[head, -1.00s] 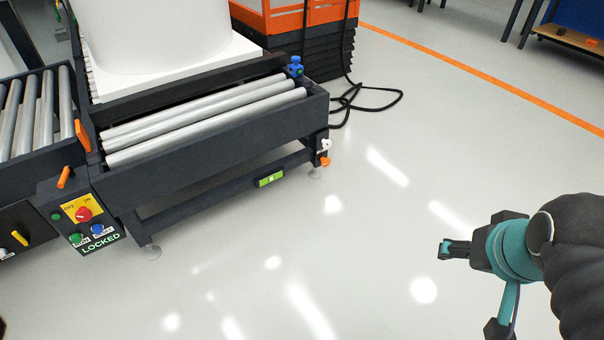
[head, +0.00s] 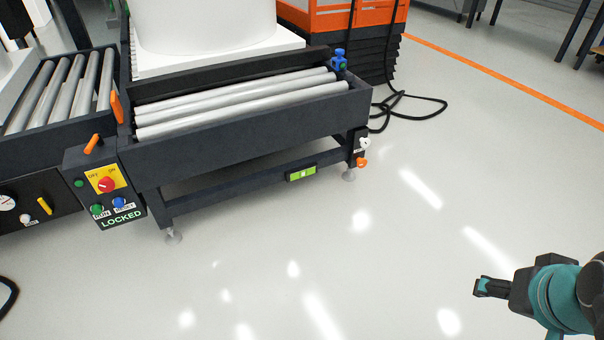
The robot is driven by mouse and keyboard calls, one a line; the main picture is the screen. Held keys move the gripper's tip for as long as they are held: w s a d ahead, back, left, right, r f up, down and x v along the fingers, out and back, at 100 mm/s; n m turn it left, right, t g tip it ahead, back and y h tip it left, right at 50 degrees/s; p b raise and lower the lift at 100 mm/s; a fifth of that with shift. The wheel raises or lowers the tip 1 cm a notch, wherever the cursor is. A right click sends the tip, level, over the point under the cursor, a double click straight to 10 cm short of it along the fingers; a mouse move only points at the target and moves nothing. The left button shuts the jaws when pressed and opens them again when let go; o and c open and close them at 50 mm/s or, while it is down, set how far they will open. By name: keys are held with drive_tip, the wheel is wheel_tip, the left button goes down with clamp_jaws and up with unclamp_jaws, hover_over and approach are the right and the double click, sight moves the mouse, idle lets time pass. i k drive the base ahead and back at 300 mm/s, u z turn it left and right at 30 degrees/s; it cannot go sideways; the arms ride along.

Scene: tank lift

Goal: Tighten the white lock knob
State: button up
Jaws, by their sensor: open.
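The white lock knob (head: 364,143) is small and sits on the right front leg of the dark roller conveyor frame (head: 230,140), just above an orange knob (head: 361,162). My gripper (head: 482,287) is at the lower right over bare floor, pointing left. It is open and empty, well apart from the knob, to the right of it and nearer to me. The knob's fine shape is too small to tell. Another small white knob (head: 26,219) shows on the dark panel at the far left.
A control box (head: 105,190) with a red knob and a LOCKED label hangs at the conveyor's left. A green level (head: 301,173) sits on the lower rail. A black cable (head: 425,113) lies on the floor behind. The floor (head: 400,240) between gripper and frame is clear.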

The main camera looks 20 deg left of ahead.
sight(365, 142)
drive_tip(key=z, duration=0.2)
drive_tip(key=k, duration=0.4)
drive_tip(key=u, duration=0.9)
drive_tip(key=i, duration=1.6)
drive_tip(key=z, duration=0.7)
